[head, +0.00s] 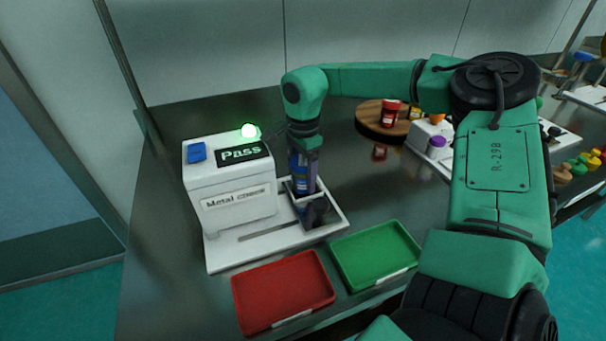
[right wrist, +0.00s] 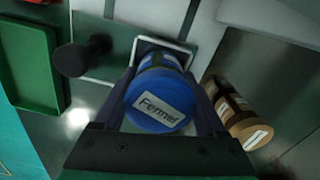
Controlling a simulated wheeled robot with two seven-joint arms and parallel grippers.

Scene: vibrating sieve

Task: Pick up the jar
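The jar (right wrist: 160,100) has a blue lid with a white label reading "Fennel". In the right wrist view it sits between the two fingers of my right gripper (right wrist: 163,95), one on each side, inside a thin white square frame. I cannot tell whether the fingers touch it. In the head view my right gripper (head: 304,195) points down over the white platform, and blue of the jar (head: 301,172) shows between its fingers. The jar's lower part is mostly hidden. My left gripper is not in view.
A white metal checker (head: 237,198) with a lit green lamp and "Pass" sign stands beside the gripper. A red tray (head: 283,291) and green tray (head: 376,255) lie in front. A wooden board (head: 371,119) holds jars behind.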

